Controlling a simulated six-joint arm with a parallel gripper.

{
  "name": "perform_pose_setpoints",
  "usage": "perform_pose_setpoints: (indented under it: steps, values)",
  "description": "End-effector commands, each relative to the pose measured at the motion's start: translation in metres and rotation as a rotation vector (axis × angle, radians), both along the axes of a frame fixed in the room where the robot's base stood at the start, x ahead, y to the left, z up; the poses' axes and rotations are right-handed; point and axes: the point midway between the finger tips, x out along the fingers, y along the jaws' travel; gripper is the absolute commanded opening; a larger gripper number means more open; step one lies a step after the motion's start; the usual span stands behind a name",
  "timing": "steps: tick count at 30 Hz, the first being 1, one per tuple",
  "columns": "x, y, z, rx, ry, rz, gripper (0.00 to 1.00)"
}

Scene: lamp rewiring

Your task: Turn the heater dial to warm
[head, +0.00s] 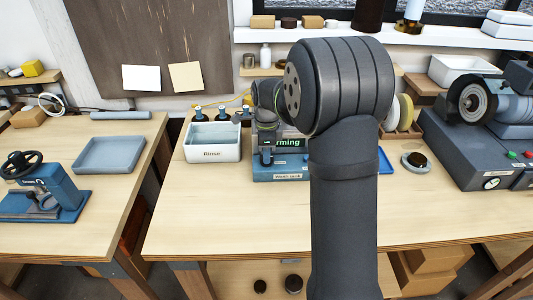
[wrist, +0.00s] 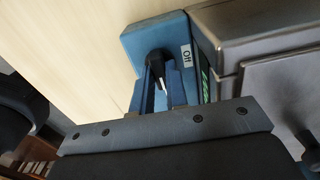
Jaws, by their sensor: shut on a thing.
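The heater is a blue box (head: 292,174) on the middle table in the head view, partly hidden behind my arm. Its lit green display (head: 289,143) shows letters ending in "rming"; the start is covered. In the wrist view the blue housing (wrist: 133,42) carries a white label reading "Off" (wrist: 186,55). The black dial (wrist: 156,57) sits beside that label. My gripper (wrist: 160,72) is shut on the dial, one finger on each side. In the head view my gripper (head: 266,158) is at the heater's left front. The dial's exact setting is hard to tell.
A white bin labelled "Rinse" (head: 212,153) stands close on the heater's left. A grey metal box (wrist: 260,35) adjoins the heater in the wrist view. A round dark-topped piece (head: 416,160) and a grinder-like machine (head: 470,150) are to the right. The table front is clear.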

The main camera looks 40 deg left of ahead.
Motion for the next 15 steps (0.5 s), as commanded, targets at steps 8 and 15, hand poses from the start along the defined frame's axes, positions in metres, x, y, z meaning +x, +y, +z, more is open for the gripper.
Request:
perform_pose_setpoints:
  steps: [8,15]
  values:
    - [0.0004,0.0002,0.0007,0.001,0.0,-0.001,0.35]
    - [0.0004,0.0004,0.0044,0.002,-0.001,0.0,0.35]
